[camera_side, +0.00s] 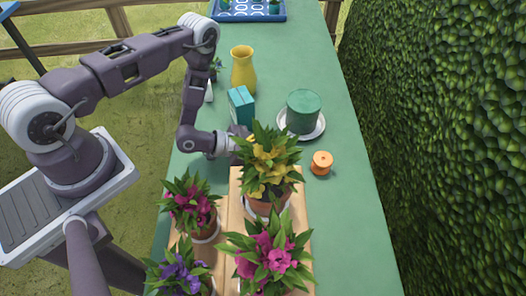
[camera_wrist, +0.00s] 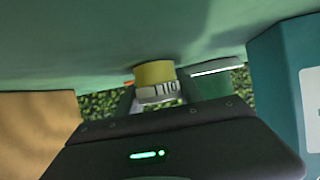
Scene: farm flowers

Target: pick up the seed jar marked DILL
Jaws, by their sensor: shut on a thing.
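A small jar (camera_wrist: 155,73) shows in the wrist view, yellow toward the table and with a pale label band. Dark letters on the band look upside down and are only partly visible, so I cannot read the name for sure. My gripper (camera_wrist: 158,101) is shut on the jar, which is close to the green table top. In the side view my wrist reaches in low behind the yellow-flowered plant (camera_side: 268,160), whose leaves hide the fingertips and the jar.
A teal box (camera_side: 241,106) stands close behind my gripper. A green canister (camera_side: 304,112) on a white saucer (camera_side: 318,131) and an orange spool (camera_side: 321,163) are to the right. Potted flowers on a wooden board (camera_side: 236,184) crowd the front. A yellow vase (camera_side: 243,69) stands farther back.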

